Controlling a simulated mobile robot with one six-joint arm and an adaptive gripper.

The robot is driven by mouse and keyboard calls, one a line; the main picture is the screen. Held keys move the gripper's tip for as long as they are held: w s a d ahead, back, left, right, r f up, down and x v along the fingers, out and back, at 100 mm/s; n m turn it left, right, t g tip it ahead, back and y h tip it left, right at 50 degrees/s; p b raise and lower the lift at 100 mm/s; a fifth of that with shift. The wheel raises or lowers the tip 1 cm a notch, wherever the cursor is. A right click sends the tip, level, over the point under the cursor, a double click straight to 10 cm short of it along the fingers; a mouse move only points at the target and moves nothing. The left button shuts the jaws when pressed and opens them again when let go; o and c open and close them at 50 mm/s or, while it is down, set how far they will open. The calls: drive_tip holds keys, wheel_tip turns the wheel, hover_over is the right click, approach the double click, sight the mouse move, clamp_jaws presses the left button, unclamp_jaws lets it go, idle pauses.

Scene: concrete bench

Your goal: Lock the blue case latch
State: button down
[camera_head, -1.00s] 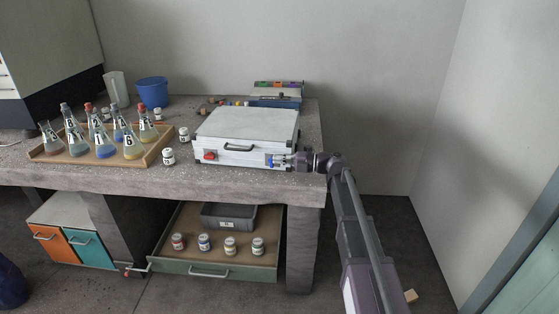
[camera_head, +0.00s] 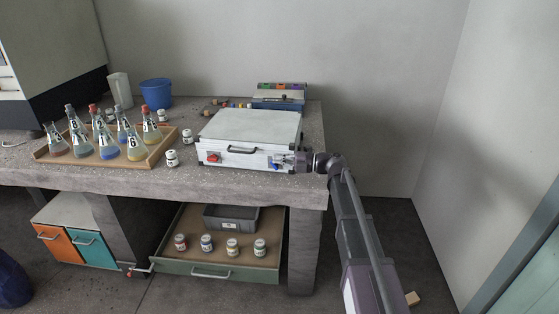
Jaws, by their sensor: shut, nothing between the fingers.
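The white case (camera_head: 250,124) lies closed on the concrete bench, with a dark handle (camera_head: 242,150) on its front. The blue latch (camera_head: 276,158) is at the right of the case front, small and partly covered by my fingers. The red latch (camera_head: 213,158) is at the left of the front. My gripper (camera_head: 284,161) reaches in from the right, shut and empty, with its fingertips at the blue latch. I cannot tell whether they touch it, or whether the latch is up or down.
A wooden tray (camera_head: 163,152) of labelled flasks stands left of the case, with a white jar (camera_head: 172,158) between them. A blue bucket (camera_head: 156,93) and a rack (camera_head: 279,97) stand behind. An open drawer (camera_head: 168,266) holding jars sits below the bench.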

idle(0.4)
drive_tip(key=shift+d+r+p, duration=0.6)
drive_tip(key=shift+d, duration=0.05)
drive_tip(key=s+d+r+p, duration=0.1)
drive_tip(key=d+r+p, duration=0.5)
drive_tip(key=d, duration=0.4)
drive_tip(key=shift+r+p, duration=0.35)
drive_tip(key=shift+s+d, duration=0.1)
